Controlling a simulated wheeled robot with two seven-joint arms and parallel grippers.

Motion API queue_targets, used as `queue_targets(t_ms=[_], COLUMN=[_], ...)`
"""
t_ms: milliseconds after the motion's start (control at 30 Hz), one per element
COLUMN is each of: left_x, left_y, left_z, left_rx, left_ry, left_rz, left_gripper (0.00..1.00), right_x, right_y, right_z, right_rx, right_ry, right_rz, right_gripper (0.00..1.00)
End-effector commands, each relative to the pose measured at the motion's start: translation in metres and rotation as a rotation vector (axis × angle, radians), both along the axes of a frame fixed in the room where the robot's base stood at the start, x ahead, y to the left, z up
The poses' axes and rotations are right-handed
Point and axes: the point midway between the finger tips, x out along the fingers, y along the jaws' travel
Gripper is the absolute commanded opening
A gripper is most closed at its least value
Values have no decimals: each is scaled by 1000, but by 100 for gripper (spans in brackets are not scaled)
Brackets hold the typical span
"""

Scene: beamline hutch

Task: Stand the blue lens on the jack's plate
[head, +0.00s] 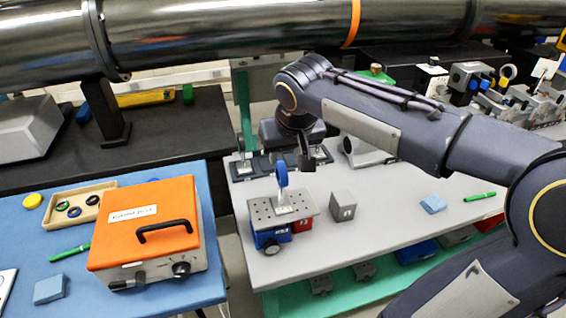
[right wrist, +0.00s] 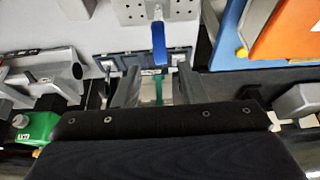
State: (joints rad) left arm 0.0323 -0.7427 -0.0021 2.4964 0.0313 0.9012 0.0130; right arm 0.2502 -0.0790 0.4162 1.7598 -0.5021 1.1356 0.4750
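The blue lens (head: 282,174) stands upright on a short post and base on the perforated plate (head: 262,211) of the blue jack (head: 271,239). In the right wrist view the lens (right wrist: 158,43) shows edge-on in front of the plate (right wrist: 133,13). My right gripper (head: 306,160) is just behind and above the plate, close to the lens. In the right wrist view its two fingers (right wrist: 157,72) are spread wide with nothing held between them; the lens appears just beyond the fingertips. My left gripper is not in view.
An orange box (head: 145,222) sits on the blue table at left.

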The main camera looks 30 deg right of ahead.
Motion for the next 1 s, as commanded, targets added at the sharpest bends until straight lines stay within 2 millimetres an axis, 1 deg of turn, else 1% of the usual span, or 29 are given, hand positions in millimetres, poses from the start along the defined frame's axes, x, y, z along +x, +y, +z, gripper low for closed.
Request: queue_targets(t_ms=[33,100,200,367,433,467,567,600,667,700,800,900,1000], left_x=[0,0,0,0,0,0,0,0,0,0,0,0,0], left_y=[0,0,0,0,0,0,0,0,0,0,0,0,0], left_z=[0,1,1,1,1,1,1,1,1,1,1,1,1], left_rx=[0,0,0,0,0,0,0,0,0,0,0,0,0], left_ry=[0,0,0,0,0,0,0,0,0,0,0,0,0], left_rz=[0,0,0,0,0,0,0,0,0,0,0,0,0], left_gripper=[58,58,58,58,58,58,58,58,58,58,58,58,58], right_x=[-4,-7,-11,-15,-24,-32,-71,-90,-116,-132,-163,-180,-187], right_y=[1,2,3,4,5,6,13,17,24,30,46,59,65], right_z=[9,18,26,30,26,22,-1,-14,-35,-48,-77,-95,-103], right_rx=[0,1,0,0,7,11,57,87,143,182,278,347,376], right_ry=[-4,-3,-1,1,1,5,4,1,-12,-23,-60,-89,-104], right_rz=[2,2,1,2,13,23,63,81,105,121,148,165,171], right_gripper=[38,38,38,38,38,38,38,38,38,38,38,38,38])
